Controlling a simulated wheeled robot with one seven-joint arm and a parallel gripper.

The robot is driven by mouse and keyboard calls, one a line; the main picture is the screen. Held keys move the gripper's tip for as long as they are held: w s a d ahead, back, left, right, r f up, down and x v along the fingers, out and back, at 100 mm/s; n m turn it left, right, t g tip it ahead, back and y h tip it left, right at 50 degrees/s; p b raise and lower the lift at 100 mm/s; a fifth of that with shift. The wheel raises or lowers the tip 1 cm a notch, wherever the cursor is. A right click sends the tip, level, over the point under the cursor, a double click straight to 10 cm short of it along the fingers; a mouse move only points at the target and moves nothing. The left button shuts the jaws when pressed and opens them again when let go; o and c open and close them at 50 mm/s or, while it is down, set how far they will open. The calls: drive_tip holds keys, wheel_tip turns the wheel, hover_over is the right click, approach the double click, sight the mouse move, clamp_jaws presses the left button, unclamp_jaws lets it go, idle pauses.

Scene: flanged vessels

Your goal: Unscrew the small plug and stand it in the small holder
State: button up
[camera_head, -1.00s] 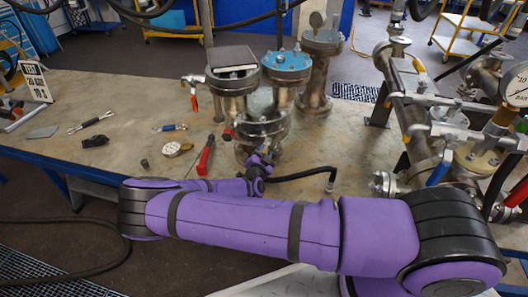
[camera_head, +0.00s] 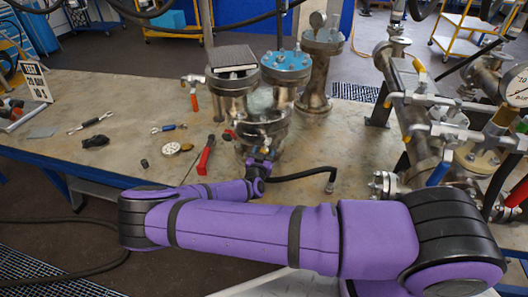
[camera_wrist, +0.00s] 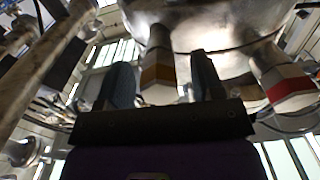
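The vessel (camera_head: 262,128) is a flanged metal body on the bench with two capped necks. In the wrist view its rounded metal underside (camera_wrist: 215,22) fills the top. A plug-like fitting with a brass-yellow band (camera_wrist: 158,78) hangs down from it. My gripper (camera_wrist: 164,82) is open, its two dark fingers on either side of this fitting, with a gap visible on the right. I cannot tell how deep the fitting sits between them. In the head view my gripper (camera_head: 260,160) is at the vessel's front, and the fitting is not clear there. I cannot identify the small holder for certain.
A second fitting with a red band (camera_wrist: 290,88) hangs to the right. On the bench lie a red-handled tool (camera_head: 206,155), a round gauge (camera_head: 171,148), a small dark cylinder (camera_head: 144,163) and wrenches (camera_head: 90,122). Pipework with valves (camera_head: 440,130) stands right.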

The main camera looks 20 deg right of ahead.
drive_tip(key=v, duration=1)
drive_tip(key=shift+s+a, duration=0.25)
drive_tip(key=shift+s, duration=0.1)
drive_tip(key=shift+c, duration=0.3)
drive_tip(key=shift+w+d+m, duration=1)
drive_tip(key=shift+w+m, duration=0.5)
drive_tip(key=shift+m, duration=2.5)
drive_tip(key=shift+w+d+m, duration=1)
drive_tip(key=shift+w+m, duration=0.5)
drive_tip(key=shift+m, duration=2.5)
drive_tip(key=shift+w+d+m, duration=1)
drive_tip(key=shift+w+m, duration=0.5)
drive_tip(key=shift+m, duration=2.5)
